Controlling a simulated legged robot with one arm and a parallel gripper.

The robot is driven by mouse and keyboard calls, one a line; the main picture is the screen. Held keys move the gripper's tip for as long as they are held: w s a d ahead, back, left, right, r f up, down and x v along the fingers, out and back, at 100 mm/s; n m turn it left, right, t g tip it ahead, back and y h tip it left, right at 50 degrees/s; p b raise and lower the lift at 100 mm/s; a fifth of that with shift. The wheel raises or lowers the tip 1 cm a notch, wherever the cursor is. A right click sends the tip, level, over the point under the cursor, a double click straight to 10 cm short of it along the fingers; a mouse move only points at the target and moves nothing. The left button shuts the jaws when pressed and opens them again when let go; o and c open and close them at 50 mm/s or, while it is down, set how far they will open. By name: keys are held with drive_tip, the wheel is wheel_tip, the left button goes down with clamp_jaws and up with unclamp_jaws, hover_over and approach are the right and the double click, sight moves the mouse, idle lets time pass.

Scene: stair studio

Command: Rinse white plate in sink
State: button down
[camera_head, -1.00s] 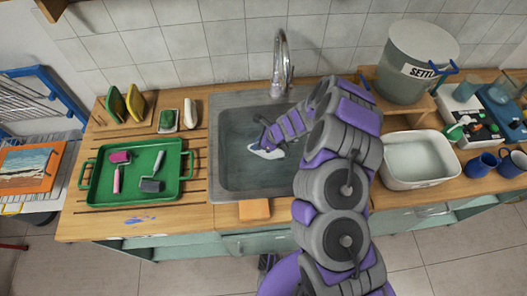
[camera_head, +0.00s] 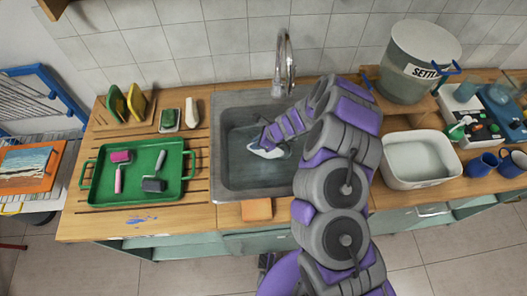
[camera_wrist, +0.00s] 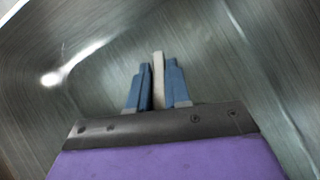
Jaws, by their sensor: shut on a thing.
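The white plate (camera_head: 264,153) is inside the grey metal sink (camera_head: 229,181), low in the basin. In the wrist view only a thin pale edge of the plate (camera_wrist: 158,82) shows, upright between the blue fingers. My gripper (camera_head: 265,143) reaches down into the sink from the right and is shut on the plate; it also shows in the wrist view (camera_wrist: 158,88). The tap (camera_head: 282,62) stands behind the sink. I cannot tell whether water runs from it. My arm covers the right part of the sink.
A green tray (camera_head: 130,196) with paint rollers lies on the left counter. Sponges (camera_head: 135,103) stand behind it. An orange sponge (camera_head: 257,209) sits at the sink's front edge. A white basin (camera_head: 420,178) and a large bucket (camera_head: 405,75) stand to the right.

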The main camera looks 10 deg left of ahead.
drive_tip(key=shift+a+r+p, duration=0.25)
drive_tip(key=shift+r+p, duration=0.2)
drive_tip(key=shift+r, duration=0.25)
drive_tip(key=shift+d+r+p, duration=0.25)
drive_tip(key=shift+r+p, duration=0.3)
drive_tip(key=shift+r, duration=0.25)
drive_tip(key=shift+d+r+p, duration=0.25)
drive_tip(key=shift+r+p, duration=0.3)
drive_tip(key=shift+r, duration=0.25)
drive_tip(key=shift+a+r+p, duration=0.2)
drive_tip(key=shift+r+p, duration=0.35)
drive_tip(key=shift+r, duration=0.2)
drive_tip(key=shift+a+r+p, duration=0.15)
drive_tip(key=shift+r+p, duration=0.4)
drive_tip(key=shift+r, duration=0.15)
drive_tip(key=shift+d+r+p, duration=0.15)
drive_tip(key=shift+r+p, duration=0.4)
drive_tip(key=shift+r, duration=0.2)
drive_tip(key=shift+d+r+p, duration=0.1)
drive_tip(key=shift+r+p, duration=0.45)
drive_tip(key=shift+r, duration=0.2)
wheel_tip(320, 180, up, 9)
drive_tip(key=p, duration=0.6)
drive_tip(key=shift+r+p, duration=0.2)
drive_tip(key=shift+p, duration=0.2)
drive_tip(key=shift+a, duration=0.15)
wheel_tip(320, 180, up, 4)
drive_tip(key=p, duration=0.3)
